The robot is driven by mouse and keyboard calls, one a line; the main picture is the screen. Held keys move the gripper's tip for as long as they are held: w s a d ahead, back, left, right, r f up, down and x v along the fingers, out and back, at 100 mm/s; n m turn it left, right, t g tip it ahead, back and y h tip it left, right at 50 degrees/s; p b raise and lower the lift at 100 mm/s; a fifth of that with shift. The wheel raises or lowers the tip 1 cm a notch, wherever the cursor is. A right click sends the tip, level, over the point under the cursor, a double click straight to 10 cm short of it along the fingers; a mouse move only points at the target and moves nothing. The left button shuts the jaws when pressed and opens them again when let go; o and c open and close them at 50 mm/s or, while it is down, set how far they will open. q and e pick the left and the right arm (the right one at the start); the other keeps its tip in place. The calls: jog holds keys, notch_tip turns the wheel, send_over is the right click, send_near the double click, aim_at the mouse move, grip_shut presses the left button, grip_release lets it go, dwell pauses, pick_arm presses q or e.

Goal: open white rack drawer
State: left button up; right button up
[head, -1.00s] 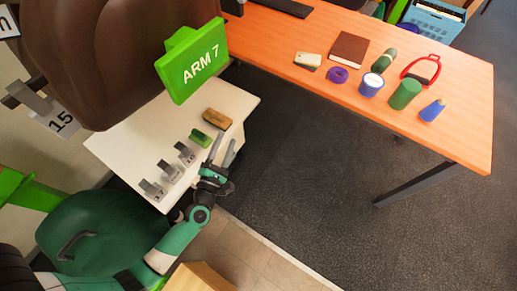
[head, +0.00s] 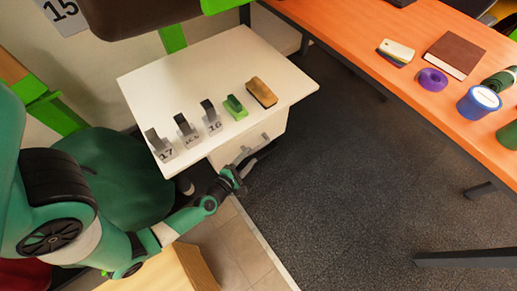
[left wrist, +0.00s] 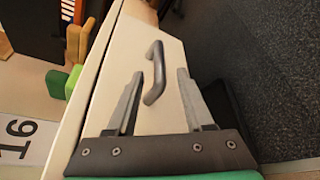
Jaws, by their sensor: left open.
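The white rack (head: 215,62) stands at the left with its flat top visible. Its drawer front (head: 263,132) faces right and down in the head view and appears closed; it also shows in the left wrist view (left wrist: 160,118). A grey curved handle (left wrist: 154,72) is on that front. My left gripper (head: 257,158) is low beside the drawer front, open and empty. In the left wrist view its two fingers (left wrist: 160,73) point at the front, with the handle appearing between the fingertips. I cannot tell how deep the handle sits between them. My right gripper is not in view.
On the rack top are a brown brush (head: 262,92), a green block (head: 235,107) and grey numbered holders (head: 186,131). An orange table (head: 400,80) with several items is at the right. Dark floor (head: 340,170) between them is clear.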

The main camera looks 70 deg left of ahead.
aim_at(255, 151)
pick_arm(q)
jog(key=b+x, duration=0.1)
jog(key=x, duration=0.6)
jog(key=shift+r, duration=0.1)
jog(key=shift+c, duration=0.2)
grip_shut()
jog(key=shift+d, duration=0.1)
dwell(0.8)
